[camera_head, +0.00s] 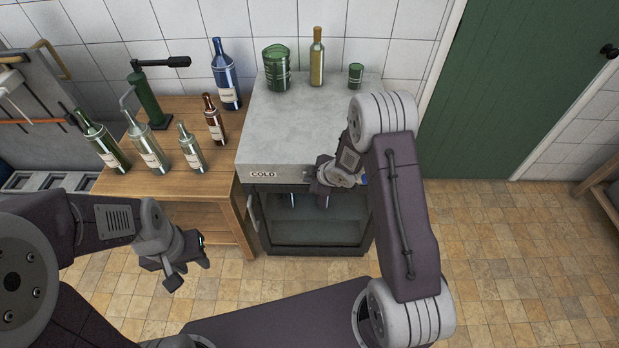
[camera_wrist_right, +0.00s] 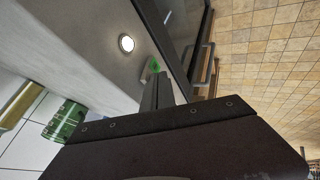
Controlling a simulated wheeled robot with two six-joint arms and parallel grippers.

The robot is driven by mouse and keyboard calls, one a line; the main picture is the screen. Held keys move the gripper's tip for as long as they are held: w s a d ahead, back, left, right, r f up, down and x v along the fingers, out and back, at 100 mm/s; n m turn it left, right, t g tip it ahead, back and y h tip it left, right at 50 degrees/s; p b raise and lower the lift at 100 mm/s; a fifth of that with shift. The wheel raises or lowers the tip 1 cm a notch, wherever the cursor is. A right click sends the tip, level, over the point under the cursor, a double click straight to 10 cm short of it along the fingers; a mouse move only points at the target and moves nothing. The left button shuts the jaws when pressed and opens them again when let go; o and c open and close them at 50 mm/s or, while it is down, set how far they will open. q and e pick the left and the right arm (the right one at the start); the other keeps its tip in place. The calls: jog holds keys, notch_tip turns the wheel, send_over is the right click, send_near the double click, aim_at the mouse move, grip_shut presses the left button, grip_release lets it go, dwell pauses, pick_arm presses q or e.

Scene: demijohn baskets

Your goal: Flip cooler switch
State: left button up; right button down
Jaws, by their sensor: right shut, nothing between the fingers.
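The cooler (camera_head: 315,115) has a grey top, a "COLD" label on its front edge and a dark glass front. In the right wrist view, a small switch with a green face (camera_wrist_right: 155,66) sits on the cooler's front edge beside a round lit disc (camera_wrist_right: 126,43). My right gripper (camera_head: 320,187) is at that edge, shut and empty. In the right wrist view its fingertips (camera_wrist_right: 157,82) point at the switch and are very close; I cannot tell if they touch. The head view hides the switch behind the gripper. My left gripper (camera_head: 188,274) is open and empty, left of the cooler.
A green tumbler (camera_head: 277,68), an amber bottle (camera_head: 317,58) and a small green glass (camera_head: 356,75) stand on the cooler top. A wooden table (camera_head: 185,120) with several bottles and a green corking device (camera_head: 147,98) stands left.

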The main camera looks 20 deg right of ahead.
jog(key=shift+w+d+r, duration=0.15)
jog(key=shift+w+r, duration=0.15)
jog(key=shift+w, duration=0.05)
jog(key=shift+p, duration=0.3)
jog(key=shift+w+r+p, duration=0.15)
jog(key=shift+r+p, duration=0.6)
jog(key=shift+r, duration=0.15)
jog(key=shift+f, duration=0.2)
